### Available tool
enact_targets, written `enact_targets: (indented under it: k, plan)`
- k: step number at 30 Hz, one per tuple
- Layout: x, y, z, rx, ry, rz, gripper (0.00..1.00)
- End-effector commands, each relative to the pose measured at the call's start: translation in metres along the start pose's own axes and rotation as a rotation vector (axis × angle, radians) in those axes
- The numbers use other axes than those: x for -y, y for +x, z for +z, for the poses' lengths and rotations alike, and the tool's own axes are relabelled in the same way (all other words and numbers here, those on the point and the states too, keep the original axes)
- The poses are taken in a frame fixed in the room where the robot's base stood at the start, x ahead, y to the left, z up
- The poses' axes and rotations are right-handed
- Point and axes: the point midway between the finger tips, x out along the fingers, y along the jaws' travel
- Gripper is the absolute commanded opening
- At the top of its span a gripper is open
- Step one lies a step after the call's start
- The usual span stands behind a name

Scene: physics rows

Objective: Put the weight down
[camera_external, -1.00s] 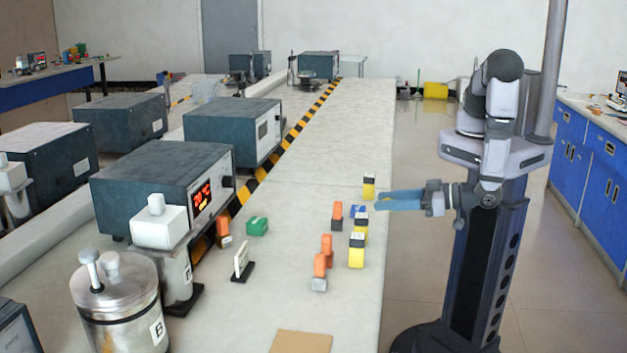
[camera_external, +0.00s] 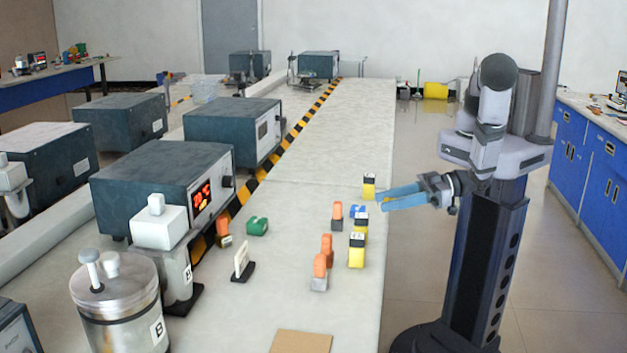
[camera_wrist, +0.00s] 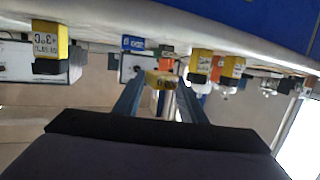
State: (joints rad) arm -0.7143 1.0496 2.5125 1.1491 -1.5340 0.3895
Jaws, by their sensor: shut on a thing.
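My gripper (camera_external: 382,198) has long blue fingers and hovers just off the right edge of the long white bench, pointing left. In the wrist view my gripper (camera_wrist: 159,90) has its fingers on both sides of a small yellow weight (camera_wrist: 160,77) and is shut on it. That weight cannot be made out in the external view. A blue weight (camera_external: 358,209) and yellow weights (camera_external: 356,258) stand near the bench edge on the near side.
Orange weights (camera_external: 320,264) and a green block (camera_external: 257,227) stand on the bench (camera_external: 330,135). A small white sign (camera_external: 242,258) stands among them. Grey heater boxes (camera_external: 160,185) line the left.

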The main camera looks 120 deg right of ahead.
Motion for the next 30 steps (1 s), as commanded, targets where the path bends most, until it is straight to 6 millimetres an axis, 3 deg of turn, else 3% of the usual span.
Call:
enact_targets:
  k: [23, 30]
  plan:
    - [-0.005, 0.005, 0.0, -0.004, 0.008, 0.023, 0.1]
    - [0.001, 0.025, -0.009, -0.007, 0.03, 0.09, 0.1]
